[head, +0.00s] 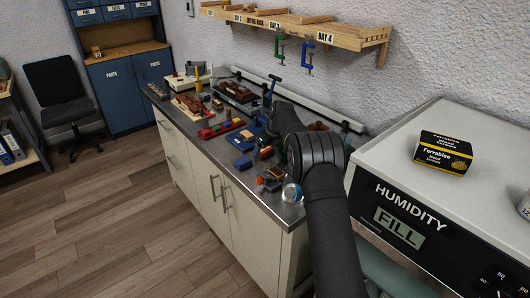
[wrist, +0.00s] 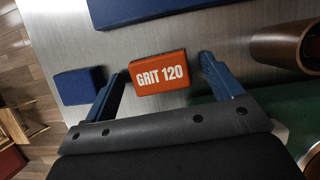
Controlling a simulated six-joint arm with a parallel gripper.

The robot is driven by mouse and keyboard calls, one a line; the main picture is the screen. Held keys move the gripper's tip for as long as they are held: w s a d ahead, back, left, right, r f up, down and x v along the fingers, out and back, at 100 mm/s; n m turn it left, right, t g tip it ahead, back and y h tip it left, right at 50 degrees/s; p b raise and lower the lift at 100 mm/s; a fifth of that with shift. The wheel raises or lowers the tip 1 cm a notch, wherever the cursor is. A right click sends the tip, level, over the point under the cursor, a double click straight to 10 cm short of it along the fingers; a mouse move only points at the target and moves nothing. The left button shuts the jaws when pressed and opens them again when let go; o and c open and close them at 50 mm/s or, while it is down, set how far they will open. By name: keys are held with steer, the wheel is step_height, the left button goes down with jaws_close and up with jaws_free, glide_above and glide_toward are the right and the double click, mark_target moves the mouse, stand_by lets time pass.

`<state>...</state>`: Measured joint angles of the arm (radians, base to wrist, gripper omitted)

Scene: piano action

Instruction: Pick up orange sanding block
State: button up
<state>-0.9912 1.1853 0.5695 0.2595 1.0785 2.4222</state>
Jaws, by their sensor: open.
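The orange sanding block (wrist: 160,78), with white "GRIT 120" lettering, lies on the metal worktop in the wrist view. My gripper (wrist: 164,66) is open, with one blue finger on each side of the block. Gaps of bare worktop show between the block and both fingers in the picture; I cannot tell how high the fingertips are above the surface. In the head view my dark arm reaches over the bench and hides much of this spot, so I cannot make out the fingers there.
In the wrist view a small blue block (wrist: 78,86) lies left of the left finger. A larger blue piece (wrist: 150,10) lies beyond the orange block. A brown cylinder (wrist: 285,45) stands at the right. The bench (head: 208,139) is crowded; a humidity cabinet (head: 440,185) stands right.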

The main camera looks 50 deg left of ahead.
steer(key=c, duration=1.1)
steer(key=shift+o, duration=0.2)
steer(key=shift+r, duration=0.15)
